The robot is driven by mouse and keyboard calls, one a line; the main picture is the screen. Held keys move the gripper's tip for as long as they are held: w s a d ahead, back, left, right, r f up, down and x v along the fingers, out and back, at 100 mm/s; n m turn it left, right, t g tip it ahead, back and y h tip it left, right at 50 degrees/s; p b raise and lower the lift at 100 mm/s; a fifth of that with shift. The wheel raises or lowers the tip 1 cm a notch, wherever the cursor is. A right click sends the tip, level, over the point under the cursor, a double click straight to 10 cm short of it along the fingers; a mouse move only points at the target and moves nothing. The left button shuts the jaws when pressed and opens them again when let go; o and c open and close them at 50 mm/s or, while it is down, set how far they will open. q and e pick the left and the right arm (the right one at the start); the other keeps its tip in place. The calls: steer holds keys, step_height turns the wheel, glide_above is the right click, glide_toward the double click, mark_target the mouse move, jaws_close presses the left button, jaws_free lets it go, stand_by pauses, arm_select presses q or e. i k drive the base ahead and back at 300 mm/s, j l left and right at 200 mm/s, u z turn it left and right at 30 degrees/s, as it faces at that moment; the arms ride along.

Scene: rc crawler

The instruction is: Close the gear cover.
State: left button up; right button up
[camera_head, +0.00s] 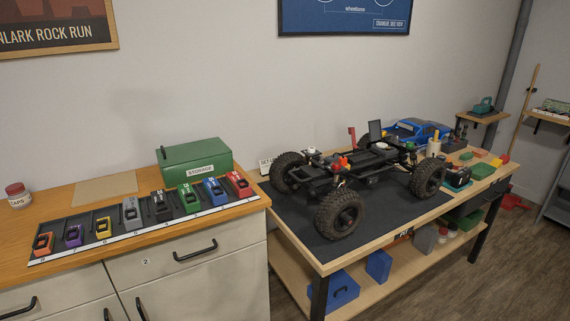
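The RC crawler chassis (372,160), with large black knobbly tires, stands on a dark mat on the workbench. A small dark flat panel (375,130) stands upright above the middle of the chassis. It looks like a raised cover, but I cannot tell for certain that it is the gear cover. A red upright piece (352,138) is just left of it. The gears themselves are too small to make out. Neither of my grippers is in view.
The workbench mat (290,210) has free room at its front left. A blue car body (418,131) lies behind the chassis.

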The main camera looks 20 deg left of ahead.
mark_target(375, 126)
steer(key=i+l+u, duration=0.1)
steer(key=u, duration=0.4)
steer(key=l+u, duration=0.15)
steer(key=u, duration=0.3)
steer(key=i+l+u, duration=0.2)
steer(key=l+u, duration=0.15)
steer(key=l, duration=0.85)
steer(key=l+u, duration=0.4)
steer(key=l, duration=0.85)
steer(key=i, duration=0.05)
